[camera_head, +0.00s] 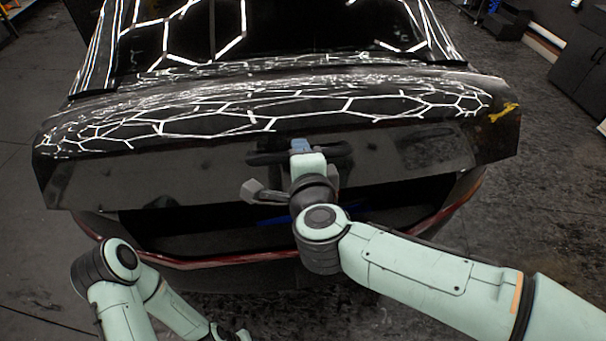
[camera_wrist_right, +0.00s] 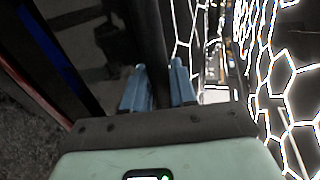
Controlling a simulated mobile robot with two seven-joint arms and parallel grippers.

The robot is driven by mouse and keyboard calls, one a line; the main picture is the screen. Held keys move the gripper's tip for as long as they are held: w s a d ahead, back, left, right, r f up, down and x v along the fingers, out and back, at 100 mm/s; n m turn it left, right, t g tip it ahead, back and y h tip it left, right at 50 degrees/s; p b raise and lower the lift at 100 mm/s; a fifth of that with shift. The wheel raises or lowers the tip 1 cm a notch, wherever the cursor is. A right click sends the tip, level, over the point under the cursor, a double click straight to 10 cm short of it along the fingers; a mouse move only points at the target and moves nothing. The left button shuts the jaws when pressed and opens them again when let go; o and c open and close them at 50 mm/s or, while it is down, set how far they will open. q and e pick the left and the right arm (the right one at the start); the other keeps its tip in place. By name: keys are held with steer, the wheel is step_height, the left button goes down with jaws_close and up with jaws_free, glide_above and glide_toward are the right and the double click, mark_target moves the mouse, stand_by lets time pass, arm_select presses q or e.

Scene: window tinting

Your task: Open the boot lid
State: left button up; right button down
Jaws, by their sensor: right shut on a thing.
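The black boot lid (camera_head: 130,175) of a dark car stands partly raised, with a dark gap under its lower edge showing the boot opening (camera_head: 190,228). A dark bar-like handle (camera_head: 268,157) runs across the middle of the lid. My right gripper (camera_head: 300,147) is at this bar. In the right wrist view its two blue fingers (camera_wrist_right: 158,78) stand on either side of the dark bar (camera_wrist_right: 150,35) and are shut on it. My right wrist hides part of the lid's middle and the opening.
The red-edged rear of the car (camera_head: 215,262) runs below the opening. A blue thing (camera_head: 275,220) lies inside the boot. Dark cabinets (camera_head: 580,70) stand at the far right.

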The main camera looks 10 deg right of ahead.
mark_target(297, 127)
steer(key=shift+w+r+p, duration=0.15)
steer(key=shift+w+r, duration=0.2)
steer(key=shift+r, duration=0.5)
steer(key=shift+w+r+p, duration=0.15)
steer(key=shift+w+r, duration=0.15)
steer(key=shift+r, duration=0.5)
arm_select(q)
steer(key=shift+w+r, duration=0.55)
steer(key=shift+w, duration=0.1)
arm_select(e)
steer(key=shift+d, duration=0.1)
arm_select(q)
jaws_close()
arm_select(e)
steer(key=shift+f, duration=0.1)
